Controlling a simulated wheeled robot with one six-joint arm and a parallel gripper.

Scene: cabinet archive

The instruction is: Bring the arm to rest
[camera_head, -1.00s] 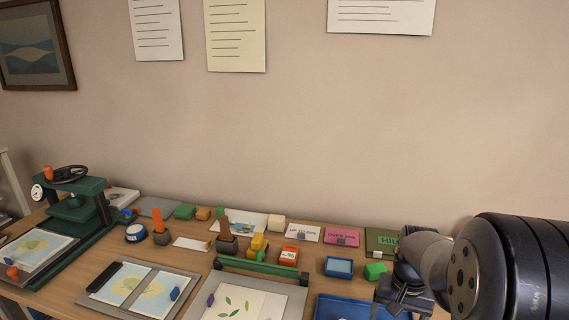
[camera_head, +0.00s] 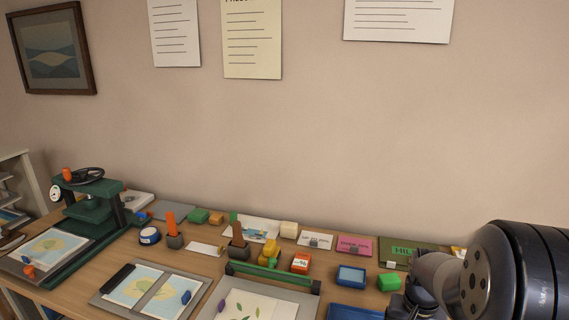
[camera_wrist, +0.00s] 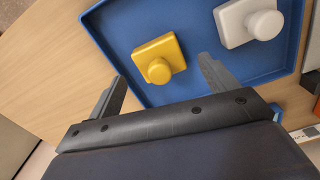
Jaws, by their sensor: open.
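My gripper (camera_wrist: 160,92) shows in the wrist view with its two fingers spread apart and nothing between them. It is above the near edge of a blue tray (camera_wrist: 186,90). A yellow knobbed block (camera_wrist: 171,50) and a white knobbed block (camera_wrist: 234,32) lie in that tray, beyond the fingertips. In the head view my arm fills the lower right corner, and the fingers are hard to make out there. The blue tray (camera_head: 352,312) is cut off by the bottom edge in the head view.
A wooden table (camera_head: 190,262) holds a green press (camera_head: 92,212), sheets on boards, stamps, a blue box (camera_head: 351,275) and a green block (camera_head: 389,282). Paper notices (camera_head: 252,40) and a framed picture (camera_head: 53,50) hang on the wall. Shelves (camera_head: 14,190) stand at the far left.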

